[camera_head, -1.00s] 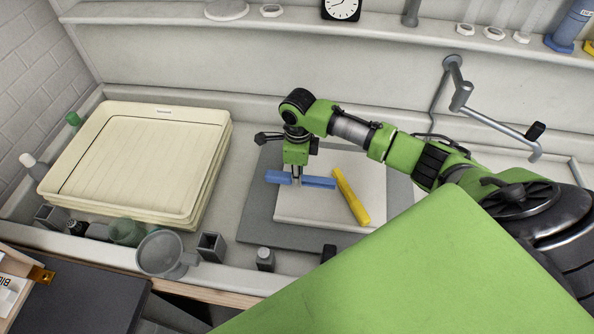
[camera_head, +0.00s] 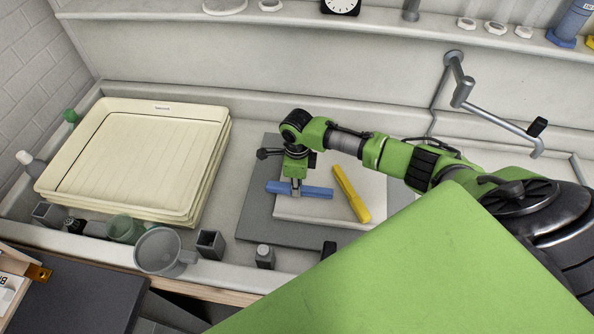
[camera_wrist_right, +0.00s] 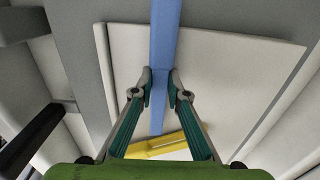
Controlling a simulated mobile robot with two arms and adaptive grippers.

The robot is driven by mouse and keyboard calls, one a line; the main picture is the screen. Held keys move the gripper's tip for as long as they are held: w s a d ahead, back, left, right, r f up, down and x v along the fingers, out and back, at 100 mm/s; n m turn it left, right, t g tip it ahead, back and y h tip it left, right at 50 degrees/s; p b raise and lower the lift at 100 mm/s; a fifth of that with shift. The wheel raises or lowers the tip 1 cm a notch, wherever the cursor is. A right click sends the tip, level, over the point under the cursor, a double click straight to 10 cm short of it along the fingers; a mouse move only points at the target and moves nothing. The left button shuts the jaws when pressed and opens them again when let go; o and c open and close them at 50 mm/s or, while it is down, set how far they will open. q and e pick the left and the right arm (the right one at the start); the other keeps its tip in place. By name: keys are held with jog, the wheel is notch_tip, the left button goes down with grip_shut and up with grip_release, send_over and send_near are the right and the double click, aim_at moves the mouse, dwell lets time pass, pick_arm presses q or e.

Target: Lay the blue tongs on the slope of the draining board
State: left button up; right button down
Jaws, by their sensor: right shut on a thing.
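My right gripper (camera_head: 296,187) is shut on the blue tongs (camera_head: 318,192), gripping them near the middle. The tongs lie crosswise over the left part of the white draining board (camera_head: 372,186), with their left end out over the grey base. In the right wrist view the gripper (camera_wrist_right: 160,75) pinches the blue tongs (camera_wrist_right: 165,35) above the pale board (camera_wrist_right: 235,75). I cannot tell whether the tongs touch the board. Yellow tongs (camera_head: 351,195) lie on the board just to the right. My left gripper is not in view.
A grey base (camera_head: 255,215) lies under the board. A stack of cream trays (camera_head: 150,150) stands at the left. A grey jug (camera_head: 158,251), a small square cup (camera_head: 210,243) and a small bottle (camera_head: 265,257) stand along the front. A tap (camera_head: 490,118) reaches in at the right.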

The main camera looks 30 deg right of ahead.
dwell(0.3)
jog(key=c, duration=1.9)
grip_release()
notch_tip(320, 180, up, 12)
